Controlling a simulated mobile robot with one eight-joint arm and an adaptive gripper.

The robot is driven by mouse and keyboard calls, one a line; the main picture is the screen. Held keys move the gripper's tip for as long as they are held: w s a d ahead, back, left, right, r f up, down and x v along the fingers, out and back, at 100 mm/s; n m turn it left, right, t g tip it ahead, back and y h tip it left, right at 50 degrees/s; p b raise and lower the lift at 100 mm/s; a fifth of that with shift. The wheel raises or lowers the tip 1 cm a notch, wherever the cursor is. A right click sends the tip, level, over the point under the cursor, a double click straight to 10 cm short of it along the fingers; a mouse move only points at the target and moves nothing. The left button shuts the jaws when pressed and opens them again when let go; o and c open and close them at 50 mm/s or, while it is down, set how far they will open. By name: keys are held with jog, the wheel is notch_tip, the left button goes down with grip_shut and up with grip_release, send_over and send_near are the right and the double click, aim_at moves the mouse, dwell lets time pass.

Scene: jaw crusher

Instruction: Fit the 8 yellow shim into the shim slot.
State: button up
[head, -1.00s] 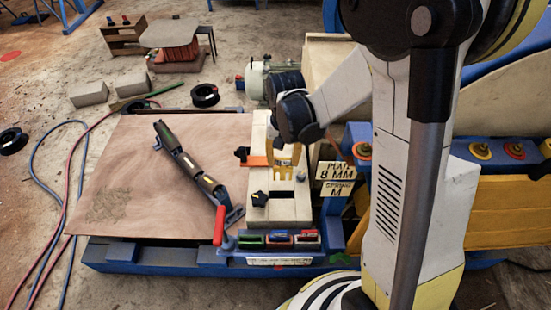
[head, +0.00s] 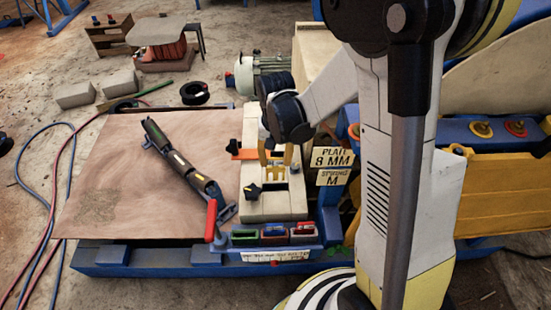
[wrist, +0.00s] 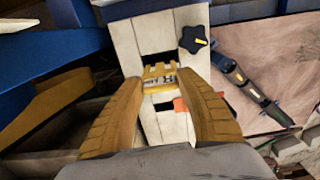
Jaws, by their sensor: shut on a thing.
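My gripper (wrist: 158,110) is shut on the yellow 8 shim (wrist: 160,78), which sits between the two fingertips with its pronged edge pointing away from me. In the head view the shim (head: 275,173) is over the cream block (head: 275,208), at the far side of the dark shim slot (head: 273,186). In the wrist view part of the slot (wrist: 156,59) shows just beyond the prongs. I cannot tell whether the prongs touch the block or enter the slot.
A black star knob (head: 252,191) and an orange piece (head: 243,154) are on the block. A dark segmented bar (head: 180,165) lies on the brown board (head: 110,185). A red-handled lever (head: 211,222) and several coloured bins (head: 273,233) stand in front. A sign (head: 332,158) reads PLATE 8 MM.

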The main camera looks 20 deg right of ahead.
aim_at(275, 168)
jog(key=shift+f, duration=0.15)
jog(key=shift+f+b, duration=1.8)
jog(key=shift+f, duration=0.1)
jog(key=shift+f+b, duration=1)
jog(key=shift+f, duration=2.7)
jog(key=o, duration=1.4)
jog(key=shift+o, duration=0.2)
